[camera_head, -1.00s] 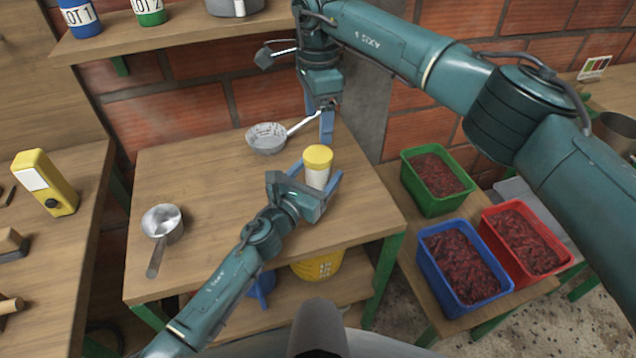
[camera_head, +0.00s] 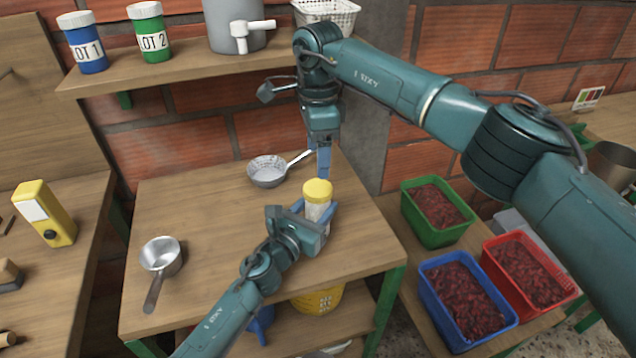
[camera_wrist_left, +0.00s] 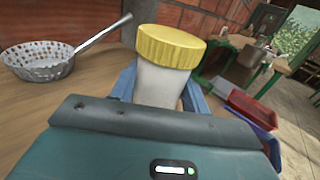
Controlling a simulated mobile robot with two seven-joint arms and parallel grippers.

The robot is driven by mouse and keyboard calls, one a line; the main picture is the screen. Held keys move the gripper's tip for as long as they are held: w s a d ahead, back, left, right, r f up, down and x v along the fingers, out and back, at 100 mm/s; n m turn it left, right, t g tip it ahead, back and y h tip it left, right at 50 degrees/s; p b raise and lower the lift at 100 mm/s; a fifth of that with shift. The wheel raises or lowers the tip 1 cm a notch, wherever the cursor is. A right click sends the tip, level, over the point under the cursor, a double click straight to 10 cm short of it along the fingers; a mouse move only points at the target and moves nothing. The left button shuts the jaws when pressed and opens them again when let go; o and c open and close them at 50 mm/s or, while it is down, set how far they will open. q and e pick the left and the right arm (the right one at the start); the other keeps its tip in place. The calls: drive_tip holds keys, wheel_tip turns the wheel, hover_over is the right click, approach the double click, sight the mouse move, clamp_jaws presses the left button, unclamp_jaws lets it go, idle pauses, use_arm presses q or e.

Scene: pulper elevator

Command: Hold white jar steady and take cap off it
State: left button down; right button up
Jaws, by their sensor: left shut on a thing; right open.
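The white jar (camera_head: 316,211) stands upright on the wooden table with its yellow cap (camera_head: 318,190) on top. My left gripper (camera_head: 318,212) is shut on the jar's body from the front. In the left wrist view the jar (camera_wrist_left: 164,84) stands between the blue fingers, and its ribbed yellow cap (camera_wrist_left: 171,46) sits level on it. My right gripper (camera_head: 323,162) points straight down just above and behind the cap, with its blue fingers open. The fingers overlap in this view, so the gap between them hardly shows. They appear apart from the cap.
A strainer (camera_head: 267,171) lies behind the jar, its handle reaching toward my right gripper. A metal saucepan (camera_head: 161,255) is at the table's left. Green (camera_head: 408,186), blue (camera_head: 424,270) and red (camera_head: 487,246) crates of red cherries stand lower right. The table's middle is clear.

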sight(318, 187)
drive_tip(key=m, duration=0.5)
drive_tip(key=shift+m, duration=0.4)
drive_tip(key=m, duration=1.2)
drive_tip(key=shift+m, duration=0.3)
drive_tip(key=m, duration=1.4)
drive_tip(key=shift+m, duration=0.4)
drive_tip(key=m, duration=0.5)
drive_tip(key=shift+m, duration=0.4)
drive_tip(key=shift+f, duration=0.25)
wheel_tip(318, 187, down, 8)
drive_tip(key=shift+r, duration=0.25)
